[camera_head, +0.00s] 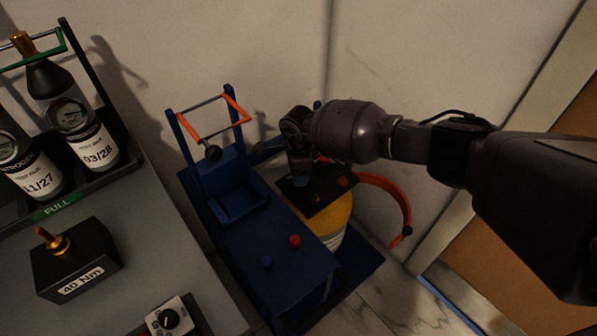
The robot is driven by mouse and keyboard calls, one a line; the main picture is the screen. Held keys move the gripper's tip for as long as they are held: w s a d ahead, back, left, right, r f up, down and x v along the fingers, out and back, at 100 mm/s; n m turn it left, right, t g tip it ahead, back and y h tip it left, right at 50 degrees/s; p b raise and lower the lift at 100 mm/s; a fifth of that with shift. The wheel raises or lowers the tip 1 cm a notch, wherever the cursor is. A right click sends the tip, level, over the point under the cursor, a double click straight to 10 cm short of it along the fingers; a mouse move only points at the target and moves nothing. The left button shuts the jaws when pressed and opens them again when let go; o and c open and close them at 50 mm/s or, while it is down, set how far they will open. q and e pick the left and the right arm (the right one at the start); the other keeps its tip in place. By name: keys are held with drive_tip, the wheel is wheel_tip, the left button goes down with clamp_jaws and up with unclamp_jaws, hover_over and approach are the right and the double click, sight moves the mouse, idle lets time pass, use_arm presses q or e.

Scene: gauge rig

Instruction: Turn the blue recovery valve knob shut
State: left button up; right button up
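My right arm comes in from the right, and its gripper (297,172) points down over the black panel (318,197) on top of a yellow cylinder (335,215). Red-orange knobs (343,182) show on the panel's right side. The panel's left and back part is covered by my gripper, and I cannot make out a blue valve knob there. I cannot tell whether the fingers are open or touch anything. A small blue knob (266,262) and a red knob (295,241) sit on the blue cart top (255,240), apart from my gripper. My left gripper is out of view.
The blue cart has an upright frame with an orange-sided handle (241,107). An orange hose (398,192) curves right of the cylinder. A grey bench (150,240) at left holds a bottle rack marked FULL, a 40 Nm block (75,262) and a dial box (168,318).

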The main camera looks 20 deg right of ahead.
use_arm(q)
drive_tip(key=p, duration=0.1)
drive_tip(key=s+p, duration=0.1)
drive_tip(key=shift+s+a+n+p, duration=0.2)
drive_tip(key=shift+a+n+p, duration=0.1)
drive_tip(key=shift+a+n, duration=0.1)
use_arm(e)
wheel_tip(320, 180, up, 10)
drive_tip(key=shift+f, duration=0.15)
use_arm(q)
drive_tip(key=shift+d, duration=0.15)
use_arm(e)
drive_tip(key=shift+s+d, duration=0.1)
